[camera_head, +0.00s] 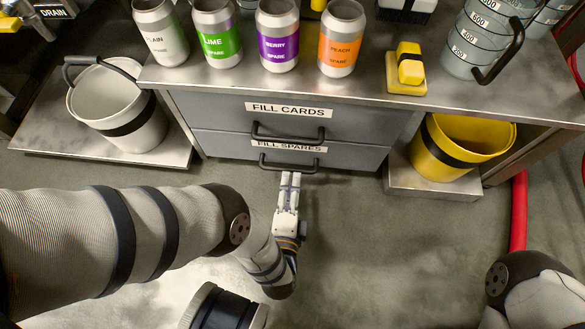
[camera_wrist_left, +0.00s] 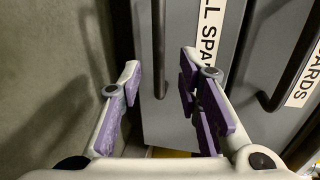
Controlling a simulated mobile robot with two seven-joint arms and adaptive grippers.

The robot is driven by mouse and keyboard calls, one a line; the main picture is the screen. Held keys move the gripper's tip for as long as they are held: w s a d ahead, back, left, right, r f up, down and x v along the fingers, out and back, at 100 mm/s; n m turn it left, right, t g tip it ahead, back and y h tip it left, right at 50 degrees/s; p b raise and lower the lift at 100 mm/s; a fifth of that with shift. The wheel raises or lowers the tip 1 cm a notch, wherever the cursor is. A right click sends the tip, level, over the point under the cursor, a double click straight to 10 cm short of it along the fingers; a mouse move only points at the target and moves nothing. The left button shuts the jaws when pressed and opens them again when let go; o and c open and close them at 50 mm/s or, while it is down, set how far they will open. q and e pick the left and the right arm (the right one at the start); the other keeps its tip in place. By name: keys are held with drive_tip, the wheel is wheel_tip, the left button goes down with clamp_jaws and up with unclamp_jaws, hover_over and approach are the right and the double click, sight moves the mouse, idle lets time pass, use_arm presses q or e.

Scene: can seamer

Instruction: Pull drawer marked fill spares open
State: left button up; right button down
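The grey drawer marked FILL SPARES (camera_head: 225,146) is the lower of two drawers under the counter and looks closed. Its dark bar handle (camera_head: 288,167) sits below the label. My left gripper (camera_head: 290,177) is just in front of this handle, pointing at it. In the left wrist view, its two purple-padded fingers (camera_wrist_left: 163,75) are apart. The handle (camera_wrist_left: 158,50) shows in the gap between them; I cannot tell whether it is within the fingers' reach. No contact shows. My right gripper is out of view; only part of the right arm shows.
The drawer marked FILL CARDS (camera_head: 215,108) is directly above, with its own handle (camera_head: 288,135). A yellow bucket (camera_head: 460,143) stands to the right and a grey bucket (camera_head: 118,110) to the left. Several cans stand on the counter (camera_head: 200,82). The floor in front is clear.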

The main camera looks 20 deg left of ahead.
sight(292, 170)
use_arm(q)
drive_tip(key=b+x, duration=0.2)
drive_tip(key=x, duration=0.3)
drive_tip(key=shift+w+a+f, duration=0.1)
drive_tip(key=shift+w, duration=0.15)
clamp_jaws()
drive_tip(key=shift+s, duration=0.15)
